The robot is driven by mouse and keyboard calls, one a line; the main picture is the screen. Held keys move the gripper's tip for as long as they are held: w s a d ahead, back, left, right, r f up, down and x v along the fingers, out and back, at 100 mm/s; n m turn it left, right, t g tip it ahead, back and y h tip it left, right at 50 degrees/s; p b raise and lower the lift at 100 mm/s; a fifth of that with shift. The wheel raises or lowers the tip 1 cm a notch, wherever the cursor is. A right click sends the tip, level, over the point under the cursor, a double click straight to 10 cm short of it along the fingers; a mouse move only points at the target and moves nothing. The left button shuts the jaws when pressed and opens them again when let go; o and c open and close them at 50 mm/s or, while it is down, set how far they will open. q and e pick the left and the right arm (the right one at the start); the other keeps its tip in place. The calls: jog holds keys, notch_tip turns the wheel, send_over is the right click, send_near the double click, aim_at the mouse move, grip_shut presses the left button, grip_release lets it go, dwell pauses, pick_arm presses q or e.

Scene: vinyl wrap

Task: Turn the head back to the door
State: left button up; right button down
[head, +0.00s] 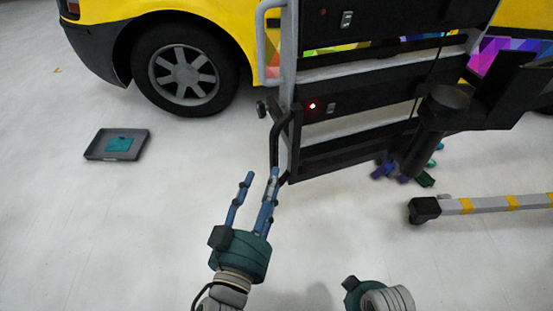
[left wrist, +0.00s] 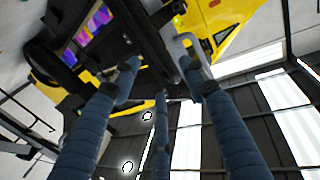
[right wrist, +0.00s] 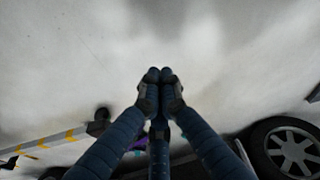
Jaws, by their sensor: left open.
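No door that I can make out for certain shows in the head view, which looks down at the floor, a black cart and a yellow vehicle. My left gripper (head: 260,177) is open and empty, its fingers pointing up beside the bent black handle (head: 275,145) of the cart. I cannot tell whether a finger touches it. In the left wrist view its fingers (left wrist: 161,72) are spread, with yellow bodywork beyond. My right gripper (head: 367,294) shows only partly at the bottom edge. In the right wrist view its fingers (right wrist: 160,76) are together, with nothing seen between them.
The black cart (head: 345,160) stands ahead, against the yellow vehicle (head: 210,12) with its wheel (head: 184,73). A striped bar (head: 490,205) with a black end crosses at right. The left floor is mostly clear.

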aim_at(276, 154)
pick_arm(q)
jog(key=x, duration=1)
jog(key=shift+w+p, duration=0.15)
jog(key=shift+p, duration=0.15)
pick_arm(e)
notch_tip(276, 154, down, 2)
jog(key=shift+s+f, duration=0.1)
pick_arm(q)
jog(key=shift+c, duration=0.5)
grip_shut()
